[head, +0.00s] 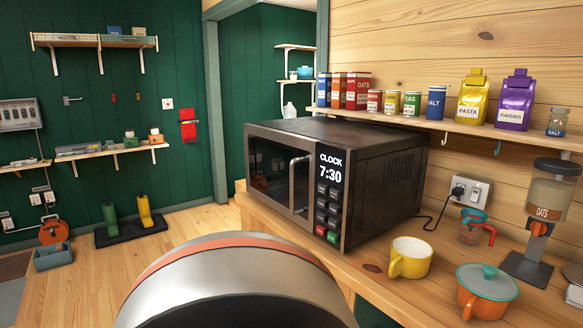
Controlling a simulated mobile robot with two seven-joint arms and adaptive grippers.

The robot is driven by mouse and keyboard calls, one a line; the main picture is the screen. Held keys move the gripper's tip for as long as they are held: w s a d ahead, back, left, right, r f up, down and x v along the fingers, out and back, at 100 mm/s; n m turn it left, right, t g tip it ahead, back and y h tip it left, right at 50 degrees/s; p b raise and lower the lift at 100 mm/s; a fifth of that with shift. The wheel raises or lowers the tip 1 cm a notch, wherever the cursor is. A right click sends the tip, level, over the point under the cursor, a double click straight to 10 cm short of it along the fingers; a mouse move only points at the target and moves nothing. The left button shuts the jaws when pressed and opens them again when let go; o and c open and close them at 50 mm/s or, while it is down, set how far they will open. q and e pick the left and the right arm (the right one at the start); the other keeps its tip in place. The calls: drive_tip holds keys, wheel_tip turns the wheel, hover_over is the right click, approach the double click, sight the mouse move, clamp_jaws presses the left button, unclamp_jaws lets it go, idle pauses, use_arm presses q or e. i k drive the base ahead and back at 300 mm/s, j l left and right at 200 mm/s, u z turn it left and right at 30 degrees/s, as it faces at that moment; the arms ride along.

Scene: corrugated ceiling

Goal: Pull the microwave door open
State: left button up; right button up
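The dark microwave (385,170) stands on the wooden counter with its front turned to the left. Its door (265,170) has a dark glass window and looks closed against the body. A metal handle (292,187) stands upright at the door's right side. The control panel (328,195), right of the handle, reads CLOCK 7:30 above several buttons. Neither of my grippers is in view. A large curved silver shape with an orange band fills the bottom middle and hides part of the counter's front; I cannot tell what it is.
Right of the microwave, the counter (375,295) holds a yellow mug (410,258), an orange pot with a teal lid (487,290), a measuring cup (472,228) and an oats dispenser (548,200). A shelf (450,126) of food containers runs above. The floor left of the microwave is open.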

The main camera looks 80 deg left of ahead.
sight(279, 166)
drive_tip(key=u, duration=2.7)
